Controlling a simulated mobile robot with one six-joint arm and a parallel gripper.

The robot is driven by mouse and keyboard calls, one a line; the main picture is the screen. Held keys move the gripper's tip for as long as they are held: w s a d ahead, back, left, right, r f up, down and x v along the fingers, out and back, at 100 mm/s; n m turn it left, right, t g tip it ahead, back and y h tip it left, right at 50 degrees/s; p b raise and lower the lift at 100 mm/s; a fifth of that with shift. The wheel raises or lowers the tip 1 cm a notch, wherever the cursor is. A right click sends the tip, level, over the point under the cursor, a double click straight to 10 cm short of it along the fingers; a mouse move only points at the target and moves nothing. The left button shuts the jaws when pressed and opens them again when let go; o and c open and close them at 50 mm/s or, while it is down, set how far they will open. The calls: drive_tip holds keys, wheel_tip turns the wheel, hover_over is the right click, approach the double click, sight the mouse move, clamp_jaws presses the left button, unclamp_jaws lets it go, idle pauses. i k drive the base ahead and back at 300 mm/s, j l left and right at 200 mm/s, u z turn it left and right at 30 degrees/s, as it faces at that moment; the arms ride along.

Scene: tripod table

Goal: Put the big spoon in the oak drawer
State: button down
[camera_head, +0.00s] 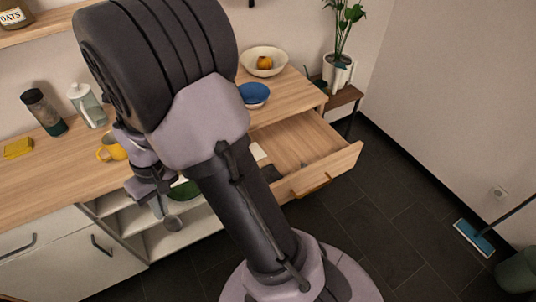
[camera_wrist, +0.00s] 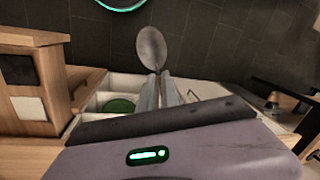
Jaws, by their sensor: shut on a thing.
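My gripper (camera_wrist: 160,84) is shut on the big spoon (camera_wrist: 152,46), a grey metal spoon whose rounded bowl sticks out past the fingertips. The handle is mostly hidden between the fingers. In the head view the spoon's bowl (camera_head: 174,223) hangs below my gripper (camera_head: 161,206), in front of the open shelves under the counter. The oak drawer (camera_head: 331,169) is pulled open to the right of my arm. A white item and a dark item lie in its left part; its right part looks bare. My arm hides some of its left side.
A blue bowl (camera_head: 254,94) and a cream bowl (camera_head: 263,61) with an orange thing stand on the counter above the drawer. A yellow mug (camera_head: 111,149), a glass jar (camera_head: 91,107) and a dark tumbler (camera_head: 43,112) stand left. A green bowl (camera_wrist: 118,106) sits in the shelf below.

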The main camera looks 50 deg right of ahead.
sight(313, 150)
drive_tip(key=k+l, duration=0.15)
drive_tip(key=l, duration=0.3)
drive_tip(key=k+l+u, duration=0.1)
drive_tip(key=l, duration=0.35)
drive_tip(key=k+l, duration=0.25)
drive_tip(key=l, duration=0.15)
drive_tip(key=k+l+u, duration=0.1)
drive_tip(key=l, duration=0.35)
drive_tip(key=k+l, duration=0.3)
drive_tip(key=k+l+u, duration=0.1)
drive_tip(key=l, duration=0.45)
drive_tip(key=i+l+u, duration=0.1)
drive_tip(key=l, duration=1.5)
drive_tip(key=i+u, duration=0.05)
